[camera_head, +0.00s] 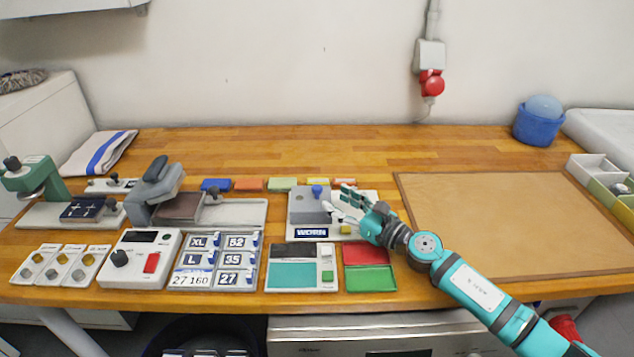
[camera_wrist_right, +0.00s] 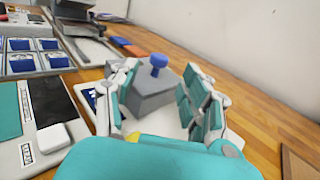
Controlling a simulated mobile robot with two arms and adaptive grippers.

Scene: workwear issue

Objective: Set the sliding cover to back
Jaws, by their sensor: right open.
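The sliding cover is a grey block (camera_wrist_right: 152,92) with a blue knob on top (camera_wrist_right: 158,62), on a pale base with a "WORN" label (camera_head: 311,232). The blue knob also shows in the head view (camera_head: 317,190), toward the back of the unit. My right gripper (camera_head: 338,201) is open just to the right of the knob. In the right wrist view its fingers (camera_wrist_right: 161,80) stand apart on either side of the grey block, with the knob beyond them; I cannot tell whether they touch it. A small yellow piece (camera_head: 345,228) sits at the front right of the base. My left gripper is not in view.
A teal-and-black pad unit (camera_head: 292,275) and red and green pads (camera_head: 369,279) lie in front. A grey stamping device (camera_head: 160,190) stands left. Small coloured blocks (camera_head: 248,184) line up behind. A brown mat (camera_head: 500,215) to the right is bare.

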